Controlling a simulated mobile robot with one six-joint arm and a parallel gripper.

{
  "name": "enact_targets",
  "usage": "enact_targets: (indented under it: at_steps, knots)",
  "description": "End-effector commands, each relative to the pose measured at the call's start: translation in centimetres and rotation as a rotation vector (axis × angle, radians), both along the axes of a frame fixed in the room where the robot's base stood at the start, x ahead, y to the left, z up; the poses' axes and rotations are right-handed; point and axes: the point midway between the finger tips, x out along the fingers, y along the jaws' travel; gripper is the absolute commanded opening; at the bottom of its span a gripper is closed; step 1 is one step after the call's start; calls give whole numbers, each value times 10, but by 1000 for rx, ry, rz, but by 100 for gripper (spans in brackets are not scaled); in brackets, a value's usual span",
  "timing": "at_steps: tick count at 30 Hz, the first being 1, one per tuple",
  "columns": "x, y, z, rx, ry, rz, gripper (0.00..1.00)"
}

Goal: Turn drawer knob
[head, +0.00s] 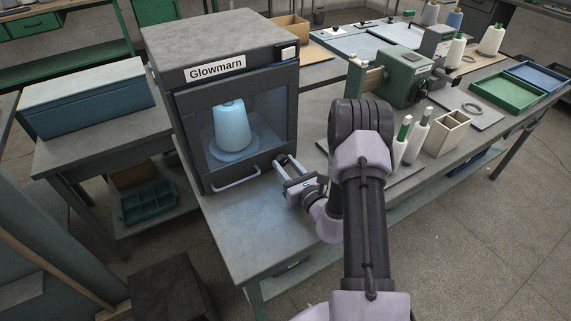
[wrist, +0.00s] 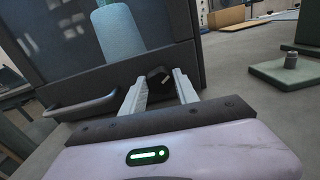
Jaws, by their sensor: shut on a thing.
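The dark knob (wrist: 158,74) sits low on the right of the front of the grey Glowmarn cabinet (head: 218,82). My gripper (head: 285,164) reaches to it from the front right. In the wrist view its two pale fingers stand on either side of the knob, shut on it. In the head view the knob is mostly hidden by the fingers. A bar handle (head: 236,179) is left of the knob, on the cabinet's lower front; it also shows in the wrist view (wrist: 82,104). Behind the cabinet's window stands a pale blue cone (head: 230,128).
Right of my gripper, thread spools (head: 403,135), a small open wooden box (head: 452,133) and a green machine (head: 401,82) stand on the bench. A green tray (head: 503,92) lies farther right. The bench top (head: 243,228) before the cabinet is clear.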

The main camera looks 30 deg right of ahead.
Motion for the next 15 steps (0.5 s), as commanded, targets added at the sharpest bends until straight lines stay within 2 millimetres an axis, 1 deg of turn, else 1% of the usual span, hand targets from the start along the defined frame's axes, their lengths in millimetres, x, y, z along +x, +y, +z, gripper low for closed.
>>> enact_targets:
  at_steps: [15]
  knots:
    - [0, -2, 1, 376, 15, 0, 0]
